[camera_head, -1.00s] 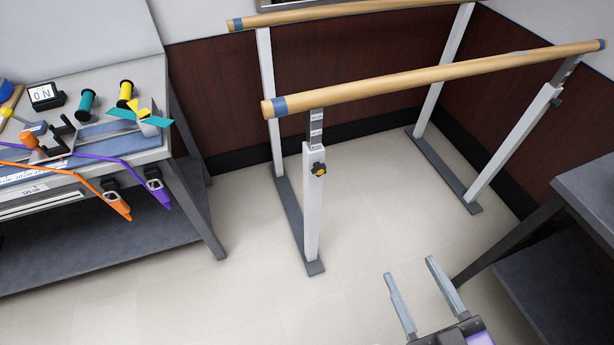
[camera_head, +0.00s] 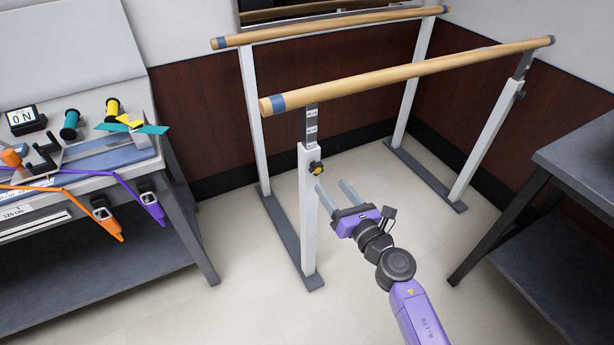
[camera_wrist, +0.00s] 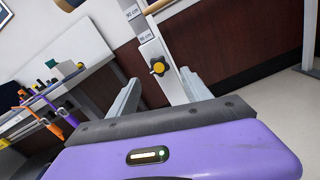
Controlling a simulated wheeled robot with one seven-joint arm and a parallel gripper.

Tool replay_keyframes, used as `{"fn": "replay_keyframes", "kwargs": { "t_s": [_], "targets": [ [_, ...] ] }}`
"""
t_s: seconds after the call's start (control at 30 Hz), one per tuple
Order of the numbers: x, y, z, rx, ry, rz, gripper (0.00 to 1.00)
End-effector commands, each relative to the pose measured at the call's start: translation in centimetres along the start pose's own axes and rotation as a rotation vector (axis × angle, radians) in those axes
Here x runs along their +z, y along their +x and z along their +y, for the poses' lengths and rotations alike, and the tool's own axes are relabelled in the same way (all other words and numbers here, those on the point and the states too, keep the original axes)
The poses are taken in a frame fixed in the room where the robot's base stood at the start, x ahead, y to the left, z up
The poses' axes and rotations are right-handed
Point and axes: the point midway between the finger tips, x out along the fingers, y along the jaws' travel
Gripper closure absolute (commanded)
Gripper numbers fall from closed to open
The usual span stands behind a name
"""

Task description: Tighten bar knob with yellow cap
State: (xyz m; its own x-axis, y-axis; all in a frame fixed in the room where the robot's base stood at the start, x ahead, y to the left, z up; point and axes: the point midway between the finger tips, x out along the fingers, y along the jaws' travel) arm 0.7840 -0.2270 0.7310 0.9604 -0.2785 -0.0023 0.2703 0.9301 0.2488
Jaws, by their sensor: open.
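The bar knob with the yellow cap (camera_head: 316,168) is a small dark knob on the side of the white front post (camera_head: 308,225) of the parallel bars. It also shows in the wrist view (camera_wrist: 159,67), above and between my fingers. My gripper (camera_head: 334,189) is open and empty. Its two fingers point toward the post, a little below and to the right of the knob. In the wrist view my gripper's fingers (camera_wrist: 158,92) are spread on both sides of the post, with the knob apart from them.
The wooden bar (camera_head: 400,75) runs above the post. A grey bench (camera_head: 110,165) with orange and purple-handled items stands at left. A dark table (camera_head: 585,160) stands at right. The floor (camera_head: 250,310) in front is clear.

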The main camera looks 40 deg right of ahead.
Motion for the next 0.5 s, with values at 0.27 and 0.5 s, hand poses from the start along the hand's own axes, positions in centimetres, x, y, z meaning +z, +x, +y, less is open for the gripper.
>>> {"fn": "replay_keyframes", "kwargs": {
  "t_s": [0.27,0.5],
  "targets": [
    [0.2,2.4,0.1,0.003,-0.028,-0.003,0.43],
    [0.1,6.0,0.1,0.003,-0.025,-0.003,0.43]
  ]
}}
